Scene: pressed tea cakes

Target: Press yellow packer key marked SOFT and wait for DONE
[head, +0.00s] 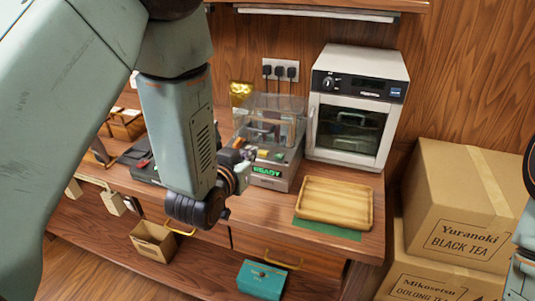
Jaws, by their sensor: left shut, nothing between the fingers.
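The packer (286,176) is a grey machine with a clear cover, standing on the wooden counter left of the white oven. Its green display (266,171) reads READY. Small coloured keys sit in a row just above the display. Their markings are too small to read, and I cannot tell which one is SOFT. My left gripper (243,154) is shut and empty, at the left front of the packer close to the keys. Its wrist and arm hide part of the packer's left side. I cannot tell whether the fingertips touch a key. My right gripper is out of view.
A wooden tray (334,203) lies on a green mat (327,230) right of the packer. The white oven (349,143) stands behind it. Tea boxes (462,200) are stacked at the right. A teal box (261,279) and an open carton (153,241) sit below the counter.

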